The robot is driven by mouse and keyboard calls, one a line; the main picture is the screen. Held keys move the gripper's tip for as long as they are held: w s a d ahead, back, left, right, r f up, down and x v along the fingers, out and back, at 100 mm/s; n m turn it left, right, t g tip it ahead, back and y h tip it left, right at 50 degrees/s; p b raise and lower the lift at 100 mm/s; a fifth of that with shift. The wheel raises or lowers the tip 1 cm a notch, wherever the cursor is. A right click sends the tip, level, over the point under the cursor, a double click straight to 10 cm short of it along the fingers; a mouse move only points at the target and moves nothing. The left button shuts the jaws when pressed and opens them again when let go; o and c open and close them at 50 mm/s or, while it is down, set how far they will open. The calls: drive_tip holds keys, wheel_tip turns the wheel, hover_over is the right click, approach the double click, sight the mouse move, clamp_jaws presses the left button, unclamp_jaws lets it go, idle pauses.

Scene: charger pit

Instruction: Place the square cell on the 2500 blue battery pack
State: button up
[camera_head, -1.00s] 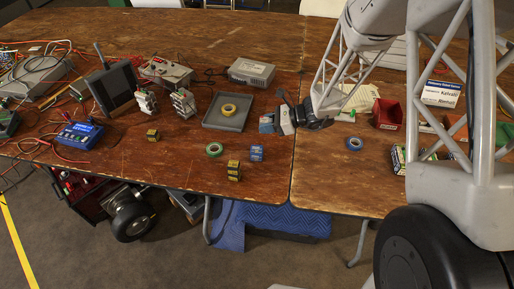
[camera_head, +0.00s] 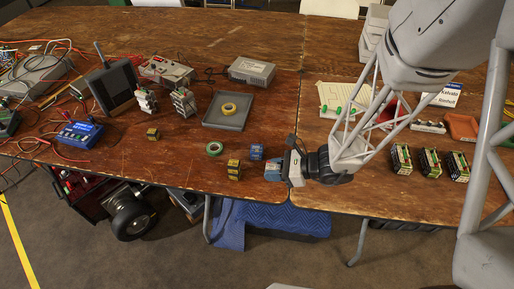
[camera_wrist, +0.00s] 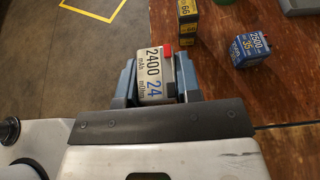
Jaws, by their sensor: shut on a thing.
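My gripper (camera_wrist: 155,82) is shut on a cell (camera_wrist: 153,72) with a white label reading 2400 and 24, seen in the wrist view. In the head view my gripper (camera_head: 277,172) is near the table's front edge, right of and nearer than the 2500 blue battery pack (camera_head: 256,152). That pack stands on the table and is apart from my gripper. The wrist view shows its 2500 and 35 label on the blue pack (camera_wrist: 250,48), to the right of the held cell. The held cell's lower part is hidden between the fingers.
A yellow-and-black battery stack (camera_head: 234,170) stands left of the blue pack and also shows in the wrist view (camera_wrist: 188,16). Bare table lies left of the stack.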

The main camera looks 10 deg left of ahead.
idle(0.3)
hover_over(257, 148)
drive_tip(key=shift+f, duration=0.7)
drive_tip(key=shift+f, duration=0.15)
drive_tip(key=shift+f, duration=1.65)
drive_tip(key=shift+f, duration=0.15)
drive_tip(key=o, duration=1)
